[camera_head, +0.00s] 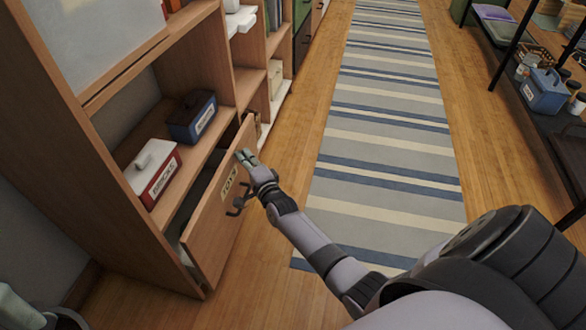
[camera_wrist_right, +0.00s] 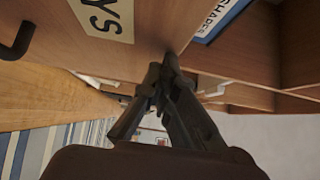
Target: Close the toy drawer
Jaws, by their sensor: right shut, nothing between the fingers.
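The toy drawer (camera_head: 213,233) is in the wooden shelf unit at the left. It stands partly open, with a dark gap behind its front. Its front has a "TOYS" label (camera_head: 229,183) and a dark handle (camera_head: 238,205). My right gripper (camera_head: 243,157) is shut and empty at the far upper part of the drawer front, beyond the label and handle. In the right wrist view, the closed fingertips (camera_wrist_right: 160,72) are at or very near the wood beside the label (camera_wrist_right: 106,16); contact is unclear.
A red-and-white bricks box (camera_head: 153,172) and a blue shapes box (camera_head: 192,118) sit on the shelf above the drawer. A striped rug (camera_head: 385,150) and bare wooden floor lie right of the unit. A dark rack with a blue box (camera_head: 545,92) stands at far right.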

